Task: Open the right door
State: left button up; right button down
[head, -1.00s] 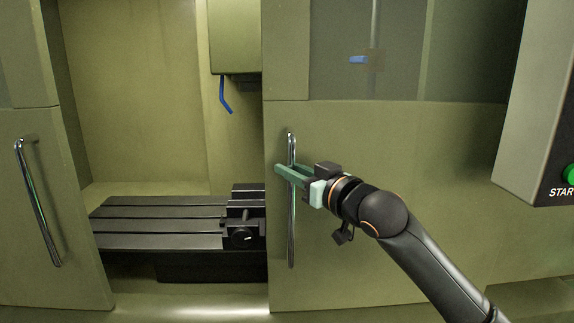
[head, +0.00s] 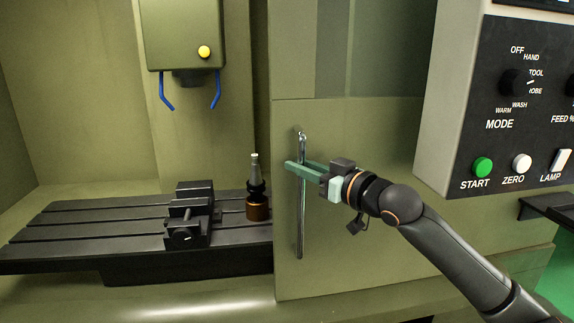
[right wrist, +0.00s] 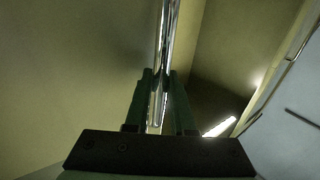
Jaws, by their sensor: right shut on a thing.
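The right door (head: 375,130) is an olive-green panel with a dark window in its upper part. It stands partly slid to the right, with the machine's inside showing to its left. A vertical chrome handle (head: 301,225) is fixed near its left edge. My right gripper (head: 296,167) is shut on this handle above its middle. In the right wrist view the handle (right wrist: 167,40) runs between the two green fingers (right wrist: 159,85). My left gripper is in neither view.
A control panel (head: 520,110) juts out at the right, above my right arm.

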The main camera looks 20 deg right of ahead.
jog(key=shift+s+d, duration=0.1)
jog(key=shift+d, duration=0.35)
jog(key=c, duration=0.8)
grip_release()
jog(key=shift+a, duration=0.1)
jog(key=shift+o, duration=0.2)
jog(key=b+v, duration=0.6)
jog(key=v, duration=0.6)
jog(key=shift+s, duration=0.25)
